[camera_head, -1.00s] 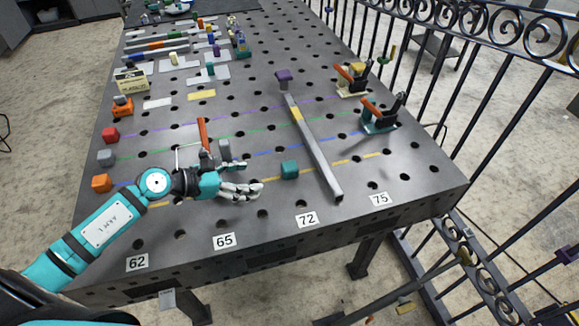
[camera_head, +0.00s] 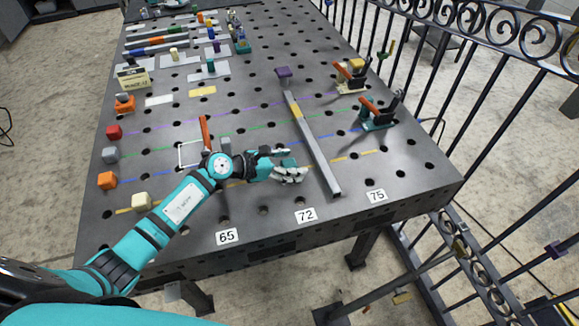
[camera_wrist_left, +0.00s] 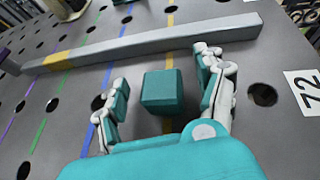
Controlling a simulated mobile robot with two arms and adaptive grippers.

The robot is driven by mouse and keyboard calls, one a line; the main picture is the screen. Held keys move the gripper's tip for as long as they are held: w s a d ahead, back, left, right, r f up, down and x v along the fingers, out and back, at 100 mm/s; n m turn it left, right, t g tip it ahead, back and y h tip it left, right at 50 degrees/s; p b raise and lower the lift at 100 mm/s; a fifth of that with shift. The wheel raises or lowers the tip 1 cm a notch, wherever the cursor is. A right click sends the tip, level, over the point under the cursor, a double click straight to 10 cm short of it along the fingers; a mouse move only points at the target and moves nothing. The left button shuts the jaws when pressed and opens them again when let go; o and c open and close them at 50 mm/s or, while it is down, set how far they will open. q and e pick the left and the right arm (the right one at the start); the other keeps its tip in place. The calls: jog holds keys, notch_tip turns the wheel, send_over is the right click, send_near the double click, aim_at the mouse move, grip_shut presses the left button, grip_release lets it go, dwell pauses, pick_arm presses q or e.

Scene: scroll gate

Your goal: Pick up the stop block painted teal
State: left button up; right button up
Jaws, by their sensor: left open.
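The teal stop block (camera_wrist_left: 162,91) is a small cube on the perforated table. In the left wrist view it sits between the two open fingers of my left gripper (camera_wrist_left: 166,88), with a gap on each side. In the head view the teal block (camera_head: 287,163) shows partly between the fingers of my left gripper (camera_head: 290,163), at the left of the long grey bar. My right gripper is not in view.
The long grey bar (camera_head: 315,147) lies just beyond the block. Toggle clamps (camera_head: 378,112) stand at the right. Orange (camera_head: 107,180), grey (camera_head: 110,155), red (camera_head: 114,131) and cream (camera_head: 141,201) blocks line the left side. A railing runs along the right.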

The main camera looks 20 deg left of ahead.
pick_arm(q)
jog(key=shift+s+a, duration=0.1)
jog(key=shift+c, duration=1.1)
grip_shut()
jog(key=shift+r, duration=0.15)
